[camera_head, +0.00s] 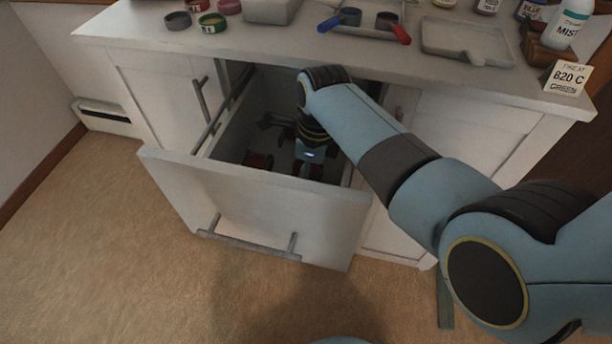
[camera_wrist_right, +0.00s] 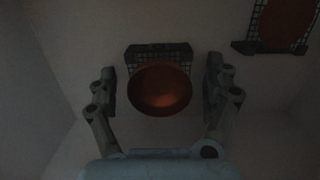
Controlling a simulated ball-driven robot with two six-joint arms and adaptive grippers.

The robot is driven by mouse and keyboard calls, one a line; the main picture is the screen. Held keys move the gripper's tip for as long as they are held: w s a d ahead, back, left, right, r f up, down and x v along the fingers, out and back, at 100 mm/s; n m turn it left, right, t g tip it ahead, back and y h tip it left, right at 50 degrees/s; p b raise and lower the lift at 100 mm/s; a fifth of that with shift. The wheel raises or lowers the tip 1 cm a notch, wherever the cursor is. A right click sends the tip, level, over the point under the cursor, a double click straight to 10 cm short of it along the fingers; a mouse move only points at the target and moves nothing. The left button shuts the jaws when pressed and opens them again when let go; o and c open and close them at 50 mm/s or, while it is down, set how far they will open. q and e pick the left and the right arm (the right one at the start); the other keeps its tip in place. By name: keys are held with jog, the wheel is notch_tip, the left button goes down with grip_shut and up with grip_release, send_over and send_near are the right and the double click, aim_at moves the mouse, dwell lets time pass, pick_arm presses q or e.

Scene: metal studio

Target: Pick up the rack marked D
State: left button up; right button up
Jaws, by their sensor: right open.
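My right arm reaches down into the open drawer (camera_head: 255,205), and its gripper (camera_head: 308,168) is inside. In the right wrist view my right gripper (camera_wrist_right: 160,85) is open, its fingers on either side of a round copper-orange piece (camera_wrist_right: 160,90). That piece sits in front of a dark gridded rack (camera_wrist_right: 158,50), hiding most of it. A second dark rack (camera_wrist_right: 262,47) with a reddish-orange piece shows at the upper right. No letter can be read on either rack, so I cannot tell which is D. My left gripper is out of view.
The drawer walls enclose my right gripper closely; its inside is dark. A dark red piece (camera_head: 258,161) lies left of the gripper. The counter (camera_head: 290,42) above holds paint pots, a grey tray (camera_head: 467,42), bottles and a sign (camera_head: 567,78).

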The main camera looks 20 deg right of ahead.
jog(key=c, duration=1.3)
jog(key=shift+o, duration=0.2)
jog(key=shift+r, duration=0.15)
